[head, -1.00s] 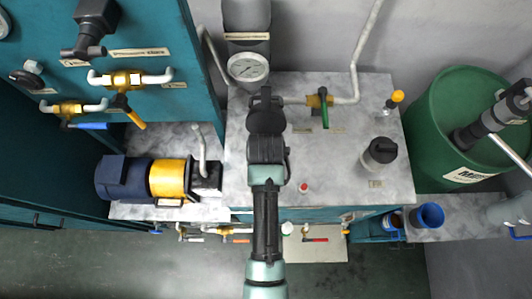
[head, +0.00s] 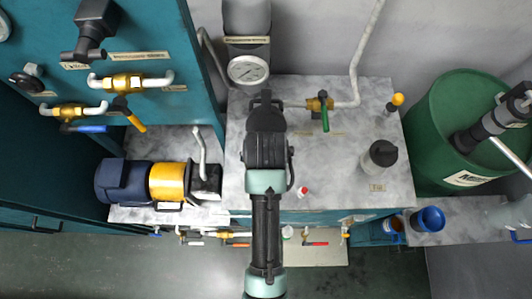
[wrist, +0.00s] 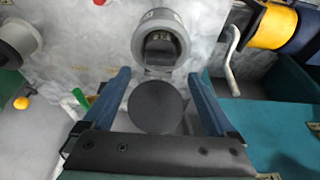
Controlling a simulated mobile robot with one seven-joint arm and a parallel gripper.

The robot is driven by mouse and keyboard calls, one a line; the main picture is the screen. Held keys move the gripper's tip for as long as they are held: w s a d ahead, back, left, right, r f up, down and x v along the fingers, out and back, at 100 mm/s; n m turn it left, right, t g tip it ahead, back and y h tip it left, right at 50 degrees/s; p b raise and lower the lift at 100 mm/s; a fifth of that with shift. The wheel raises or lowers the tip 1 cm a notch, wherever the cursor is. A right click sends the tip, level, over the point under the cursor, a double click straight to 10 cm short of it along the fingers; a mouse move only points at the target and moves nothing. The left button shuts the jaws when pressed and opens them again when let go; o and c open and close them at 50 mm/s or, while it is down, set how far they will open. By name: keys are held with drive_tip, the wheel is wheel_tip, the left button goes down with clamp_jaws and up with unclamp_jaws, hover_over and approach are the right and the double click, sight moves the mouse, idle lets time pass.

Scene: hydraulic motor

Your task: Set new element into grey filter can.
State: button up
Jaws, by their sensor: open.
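My gripper (head: 266,97) is above the middle of the bench in the head view, mostly hidden by my own wrist. In the wrist view its two blue fingers (wrist: 162,74) are spread apart with nothing touching them. A dark round disc (wrist: 157,107) shows between and beyond the fingers; I cannot tell what it belongs to. Just past the fingertips stands a round grey housing (wrist: 160,20) with a dark block inside its ring, which looks like the grey filter can. My arm covers that spot in the head view. I cannot identify the new element for certain.
A grey cylinder with a gauge (head: 248,70) stands behind the bench. A green-handled valve (head: 324,120), a grey jar with dark lid (head: 380,158) and a small red-capped item (head: 303,192) are to the right. A yellow-and-blue motor (head: 168,181) is left.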

drive_tip(key=w+r+t, duration=0.4)
drive_tip(key=r, duration=0.8)
drive_tip(key=w+r+t, duration=0.4)
drive_tip(key=r, duration=0.7)
drive_tip(key=w+r+t, duration=0.4)
drive_tip(key=w+r, duration=0.1)
drive_tip(key=r, duration=0.7)
drive_tip(key=s+r+t, duration=0.4)
drive_tip(key=r, duration=0.6)
drive_tip(key=s+r+t, duration=0.4)
drive_tip(key=r, duration=0.6)
drive_tip(key=s+r+t, duration=0.4)
drive_tip(key=r, duration=0.7)
drive_tip(key=shift+s, duration=0.3)
drive_tip(key=shift+d+r, duration=0.1)
